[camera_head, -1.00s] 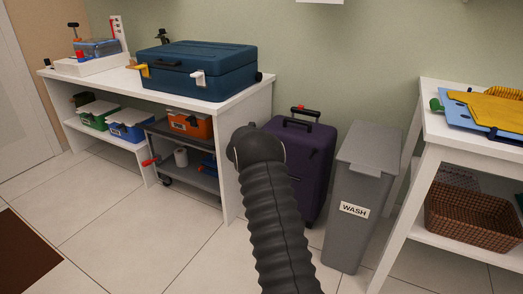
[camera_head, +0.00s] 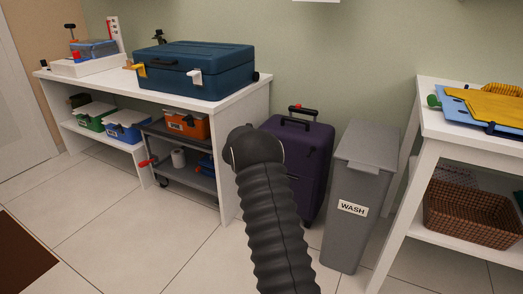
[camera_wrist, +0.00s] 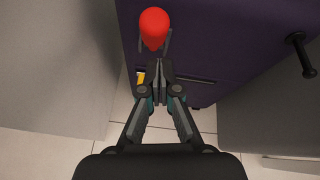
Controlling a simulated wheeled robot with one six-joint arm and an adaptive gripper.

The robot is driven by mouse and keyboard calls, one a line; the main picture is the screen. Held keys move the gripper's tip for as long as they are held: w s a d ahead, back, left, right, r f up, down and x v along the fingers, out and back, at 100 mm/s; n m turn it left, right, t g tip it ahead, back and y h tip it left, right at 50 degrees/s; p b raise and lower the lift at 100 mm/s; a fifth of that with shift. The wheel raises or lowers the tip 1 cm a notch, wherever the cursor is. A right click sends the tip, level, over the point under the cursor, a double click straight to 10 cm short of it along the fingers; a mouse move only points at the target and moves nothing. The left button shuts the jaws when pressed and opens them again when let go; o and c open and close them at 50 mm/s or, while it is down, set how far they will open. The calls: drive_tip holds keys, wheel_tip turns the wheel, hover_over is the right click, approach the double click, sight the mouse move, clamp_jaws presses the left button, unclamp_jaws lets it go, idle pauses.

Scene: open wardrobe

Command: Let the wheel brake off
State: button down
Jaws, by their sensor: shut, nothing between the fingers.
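My gripper (camera_wrist: 160,68) is shut and empty in the wrist view. A rounded red knob (camera_wrist: 153,24) with a grey bracket under it shows just beyond the fingertips, in front of a purple suitcase (camera_wrist: 215,40). I cannot tell whether the fingertips touch the knob. In the head view the purple suitcase (camera_head: 307,165) stands upright on the floor, with a red-tipped handle (camera_head: 301,109) on top. My black arm hides its left part and my gripper. A grey cart (camera_head: 190,178) with a red lever (camera_head: 147,162) and dark casters stands under the white table.
A grey bin marked WASH (camera_head: 348,235) stands right of the suitcase. The white table (camera_head: 232,150) with a blue case (camera_head: 175,68) is at left; a white shelf (camera_head: 440,150) with a basket (camera_head: 470,212) is at right.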

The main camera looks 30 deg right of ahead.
drive_tip(key=s+a+r, duration=0.4)
drive_tip(key=a+r, duration=0.2)
drive_tip(key=r, duration=0.1)
drive_tip(key=shift+s, duration=0.35)
drive_tip(key=shift+a, duration=0.15)
